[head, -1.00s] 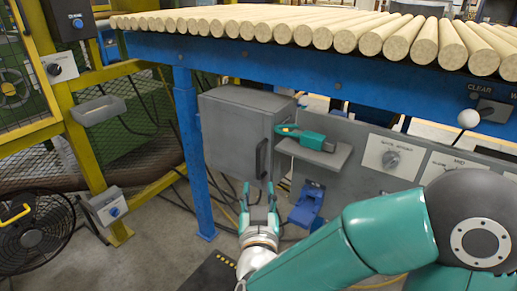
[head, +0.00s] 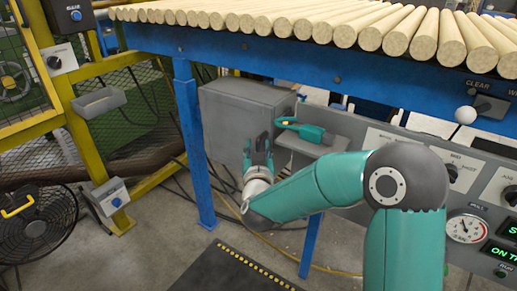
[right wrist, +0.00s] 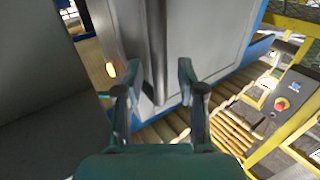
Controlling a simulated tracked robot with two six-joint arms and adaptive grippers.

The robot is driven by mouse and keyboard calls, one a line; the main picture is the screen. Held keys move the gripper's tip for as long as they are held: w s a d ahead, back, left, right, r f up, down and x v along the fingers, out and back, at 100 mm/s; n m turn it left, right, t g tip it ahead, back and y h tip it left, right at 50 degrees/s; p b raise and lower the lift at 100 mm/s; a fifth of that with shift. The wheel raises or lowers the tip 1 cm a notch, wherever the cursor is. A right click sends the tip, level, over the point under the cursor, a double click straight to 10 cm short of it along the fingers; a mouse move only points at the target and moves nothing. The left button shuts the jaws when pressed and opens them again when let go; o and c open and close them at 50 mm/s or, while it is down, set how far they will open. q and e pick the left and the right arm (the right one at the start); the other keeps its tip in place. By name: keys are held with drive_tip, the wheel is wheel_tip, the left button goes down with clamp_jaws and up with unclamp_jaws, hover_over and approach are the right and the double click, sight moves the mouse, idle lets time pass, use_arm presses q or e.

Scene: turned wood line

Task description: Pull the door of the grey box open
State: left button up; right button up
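The grey box (head: 228,122) hangs under the blue beam, right of the blue leg, in the head view. Its door (right wrist: 205,35) fills the upper middle of the right wrist view; I see no clear gap at its edge. A dark upright bar handle (right wrist: 157,50) stands on the door. My right gripper (head: 257,143) is in front of the box and covers the handle in the head view. In the right wrist view its two fingers (right wrist: 155,84) are apart, with the handle's end between them; I cannot tell whether they touch it. My left gripper is not in view.
A green tool (head: 306,131) lies on a grey shelf (head: 318,146) just right of the box. Wooden rods (head: 360,28) lie along the blue beam (head: 290,62) above. A blue leg (head: 191,140) stands left of the box. The floor below is mostly clear.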

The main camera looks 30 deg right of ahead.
clamp_jaws()
